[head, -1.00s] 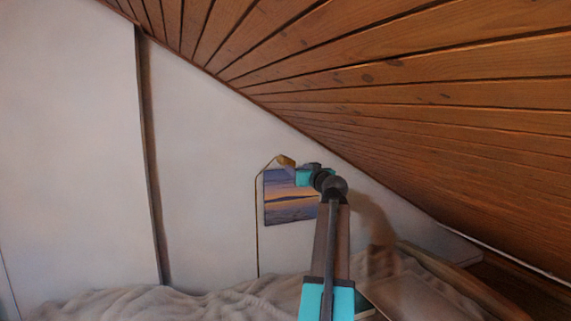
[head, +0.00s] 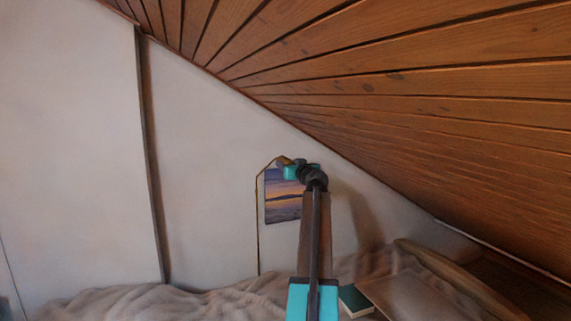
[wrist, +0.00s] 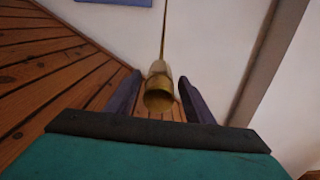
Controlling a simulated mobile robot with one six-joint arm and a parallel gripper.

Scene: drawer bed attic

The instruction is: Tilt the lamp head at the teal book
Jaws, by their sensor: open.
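The brass lamp head (head: 282,160) hangs at the top of a thin upright lamp stem (head: 258,225) near the wall. In the wrist view the lamp head (wrist: 159,86) sits between the two dark fingers of my gripper (wrist: 159,77), its round open end facing the camera. The fingers are open, with a gap visible on each side of it. In the head view my gripper is mostly hidden behind my wrist, close by the lamp head. The teal book (head: 355,301) lies low, just right of my arm, partly cut by the arm's edge.
A sunset picture (head: 283,207) hangs on the wall behind the lamp. The sloped wooden ceiling (head: 400,100) comes down close on the right. Rumpled bedding (head: 190,302) spreads below, and a flat board-like thing (head: 405,293) lies right of the book.

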